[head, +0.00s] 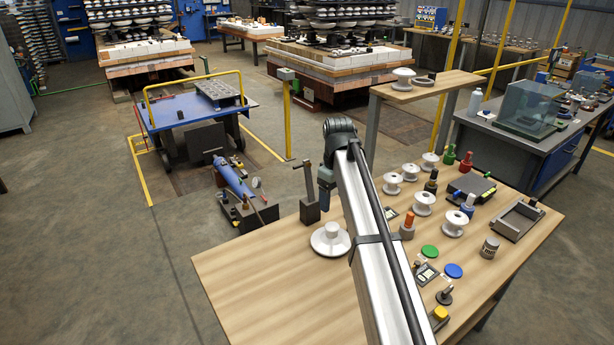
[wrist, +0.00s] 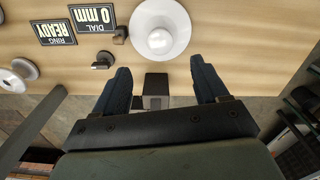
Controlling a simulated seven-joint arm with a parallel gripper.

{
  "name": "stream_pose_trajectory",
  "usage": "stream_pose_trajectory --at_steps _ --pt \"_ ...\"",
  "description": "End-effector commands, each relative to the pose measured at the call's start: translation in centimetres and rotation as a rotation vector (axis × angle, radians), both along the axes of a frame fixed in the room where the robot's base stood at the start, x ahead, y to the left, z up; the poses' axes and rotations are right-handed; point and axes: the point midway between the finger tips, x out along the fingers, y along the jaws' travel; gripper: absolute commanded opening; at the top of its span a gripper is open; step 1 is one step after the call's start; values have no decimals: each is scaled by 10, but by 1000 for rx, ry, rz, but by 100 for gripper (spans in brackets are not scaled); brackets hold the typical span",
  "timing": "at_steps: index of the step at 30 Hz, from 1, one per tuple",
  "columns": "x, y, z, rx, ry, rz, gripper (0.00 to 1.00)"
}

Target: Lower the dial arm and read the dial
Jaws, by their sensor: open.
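A dark post stand (head: 309,205) with a short bar (head: 302,164) across its top stands at the table's back edge, left of my gripper (head: 326,190). It seems to be the dial stand; no dial face is clear on it. In the wrist view my gripper (wrist: 160,88) is open, its fingers wide apart. A dark block (wrist: 155,85), probably this stand, shows between the fingers; I cannot tell its depth or any contact. A white disc insulator (head: 330,239) lies in front of the stand. A display (wrist: 93,18) reads "DIAL 0 mm", upside down in the wrist view.
Another display (wrist: 54,32) reads "RING READY". Several white spools, bottles, a green disc (head: 430,252) and a blue disc (head: 453,270) crowd the table's right side. The wooden table's (head: 250,285) front left is clear. A blue cylinder (head: 232,180) is beyond the table's left back edge.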

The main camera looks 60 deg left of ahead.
Motion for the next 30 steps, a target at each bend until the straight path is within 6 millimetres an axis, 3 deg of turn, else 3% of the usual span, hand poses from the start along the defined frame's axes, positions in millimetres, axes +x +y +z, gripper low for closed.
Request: stream_pose_trajectory --at_steps 6,11,17,25,30 --pt "0 0 0 0 0 0 73" --pt "-7 4 7 7 -4 9 58" --pt "-17 21 51 50 -25 28 39" --pt "-23 57 119 119 -38 59 38" --pt "-24 79 156 158 -48 194 38"
